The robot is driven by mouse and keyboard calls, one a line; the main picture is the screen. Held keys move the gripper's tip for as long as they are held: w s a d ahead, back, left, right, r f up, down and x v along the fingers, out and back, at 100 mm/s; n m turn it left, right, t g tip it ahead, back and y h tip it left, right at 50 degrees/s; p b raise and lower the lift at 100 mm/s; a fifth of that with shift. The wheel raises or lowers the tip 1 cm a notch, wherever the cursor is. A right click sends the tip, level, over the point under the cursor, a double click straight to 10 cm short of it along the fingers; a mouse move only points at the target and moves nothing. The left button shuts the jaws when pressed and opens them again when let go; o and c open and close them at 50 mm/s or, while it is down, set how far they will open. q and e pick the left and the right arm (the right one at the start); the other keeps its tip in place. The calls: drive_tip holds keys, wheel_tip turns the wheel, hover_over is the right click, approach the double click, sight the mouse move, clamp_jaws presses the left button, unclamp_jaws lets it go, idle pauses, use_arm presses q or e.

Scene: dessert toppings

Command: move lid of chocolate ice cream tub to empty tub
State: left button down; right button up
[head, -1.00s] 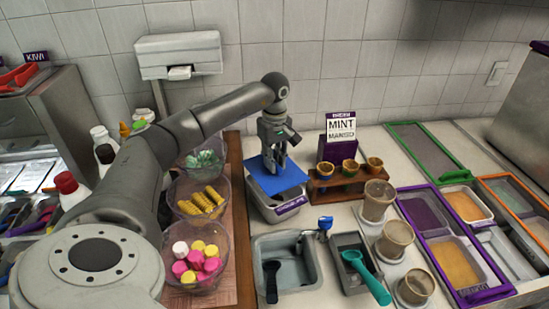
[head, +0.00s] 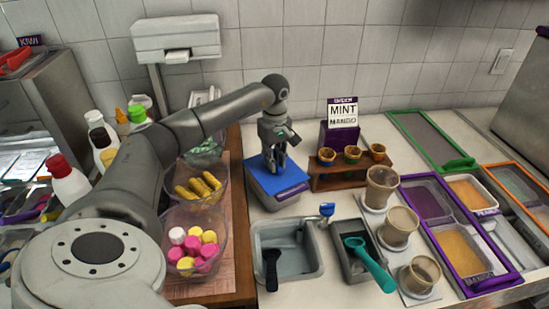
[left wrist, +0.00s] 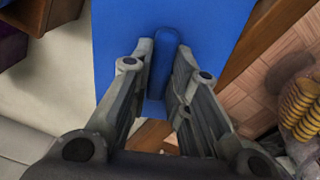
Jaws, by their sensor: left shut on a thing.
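I cannot see into this tub. My left gripper (head: 274,168) points down at the lid's middle. In the left wrist view, its fingers (left wrist: 165,75) are shut on the raised blue handle of the lid (left wrist: 112,40). I cannot tell which tub holds chocolate ice cream. My right gripper is not in view.
A sink (head: 310,235) and scoop well (head: 343,277) lie in front. Topping bowls (head: 222,235) stand at left. Framed ice cream tubs (head: 463,255) fill the right.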

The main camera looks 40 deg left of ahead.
use_arm(q)
drive_tip(key=c, duration=1.3)
unclamp_jaws()
wheel_tip(320, 180, up, 12)
